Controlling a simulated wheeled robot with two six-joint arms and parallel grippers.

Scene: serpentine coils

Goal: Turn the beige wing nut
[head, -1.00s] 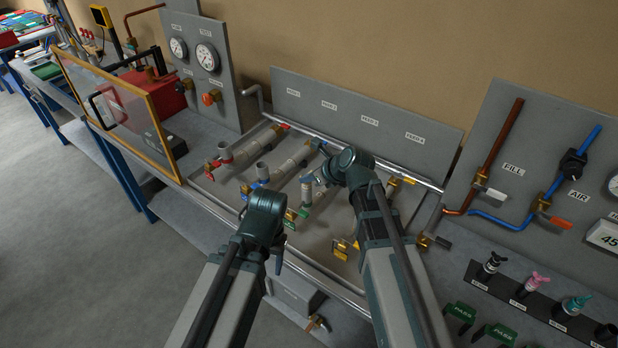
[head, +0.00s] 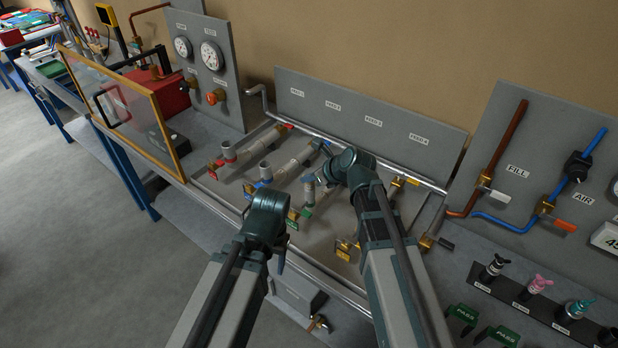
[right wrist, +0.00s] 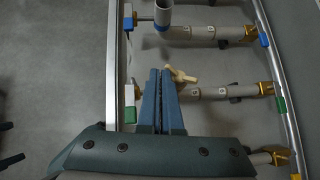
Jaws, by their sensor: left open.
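The beige wing nut (right wrist: 181,75) shows in the right wrist view, on the green-tagged pipe line (right wrist: 215,93), just beyond and to the right of my right fingertips. My right gripper (right wrist: 160,72) has its two blue fingers side by side with only a thin dark line between them. Whether they touch the nut I cannot tell. In the head view my right gripper (head: 326,172) is over the pipe rig, and the nut cannot be made out there. My left gripper (head: 280,264) is open, lower and left, at the rig's front edge, its fingers mostly hidden.
A metal rail (right wrist: 113,70) edges the rig. A framed clear panel (head: 125,105) stands at left, and a valve board (head: 545,150) at right.

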